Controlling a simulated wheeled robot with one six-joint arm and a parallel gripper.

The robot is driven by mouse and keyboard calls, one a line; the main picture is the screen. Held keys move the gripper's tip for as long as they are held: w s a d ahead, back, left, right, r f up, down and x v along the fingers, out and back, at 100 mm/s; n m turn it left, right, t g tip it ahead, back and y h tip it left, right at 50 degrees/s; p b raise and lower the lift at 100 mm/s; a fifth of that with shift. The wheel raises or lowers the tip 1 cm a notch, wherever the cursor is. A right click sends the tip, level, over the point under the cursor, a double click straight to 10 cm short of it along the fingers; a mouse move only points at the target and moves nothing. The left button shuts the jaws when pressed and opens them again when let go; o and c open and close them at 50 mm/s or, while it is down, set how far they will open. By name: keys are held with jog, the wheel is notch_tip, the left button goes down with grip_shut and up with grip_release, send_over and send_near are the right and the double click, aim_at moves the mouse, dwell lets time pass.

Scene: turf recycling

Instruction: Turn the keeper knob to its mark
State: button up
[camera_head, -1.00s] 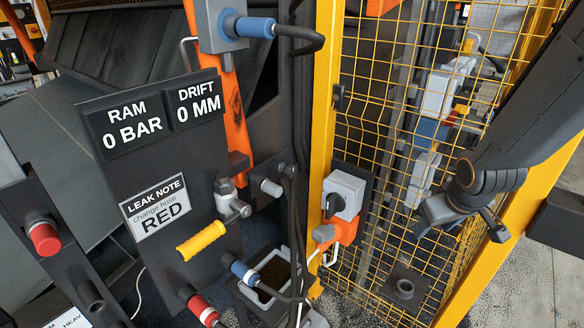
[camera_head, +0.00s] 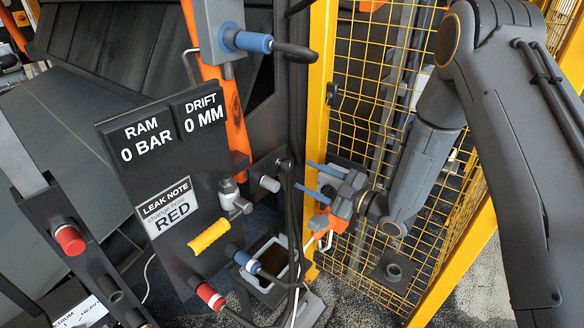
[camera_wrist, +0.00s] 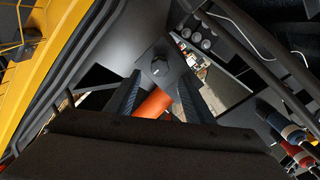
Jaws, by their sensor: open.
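My gripper (camera_head: 314,180) is in front of the yellow post in the head view. Its two blue fingers are apart, point left, and hold nothing. In the wrist view the gripper (camera_wrist: 156,103) has its dark fingers spread to either side of an orange bar. Beyond the fingertips, a small dark round knob (camera_wrist: 160,67) sits on a dark plate, roughly centred between them and apart from them. I cannot tell for certain that it is the keeper knob, and its mark is not readable. The grey switch box on the post is largely hidden behind my gripper in the head view.
Black hoses (camera_head: 298,120) hang left of the fingertips. A yellow post (camera_head: 320,90) and mesh fence (camera_head: 375,60) stand close to my arm. A dark panel (camera_head: 150,180) carries a yellow handle (camera_head: 209,236), with a red coupling (camera_head: 210,296) and blue coupling (camera_head: 246,262) below.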

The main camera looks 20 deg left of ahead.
aim_at(290, 168)
jog(key=p+x, duration=0.2)
jog(key=x, duration=0.5)
jog(key=c, duration=1)
